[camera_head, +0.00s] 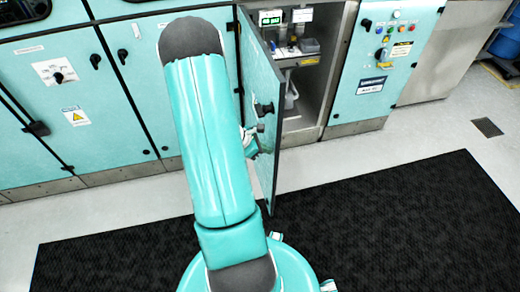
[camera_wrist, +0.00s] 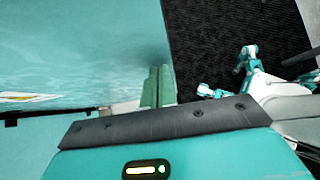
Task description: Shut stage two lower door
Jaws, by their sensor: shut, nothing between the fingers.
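A tall teal cabinet door (camera_head: 262,72) stands swung open, sticking out from the cabinet front toward me. Its outer face, with a black latch (camera_head: 263,109), faces left. My gripper (camera_head: 254,148) is on that outer side, partly hidden behind my arm. In the wrist view a teal panel surface (camera_wrist: 80,45) fills the upper left, and my gripper's green fingers (camera_wrist: 158,88) are together and empty close to its edge. I cannot tell whether they touch it.
The open compartment (camera_head: 305,85) shows a shelf with small devices. A control panel (camera_head: 384,55) with buttons is to its right, and closed teal doors (camera_head: 65,95) are to the left. A black mat (camera_head: 400,220) covers the floor in front, clear at the right.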

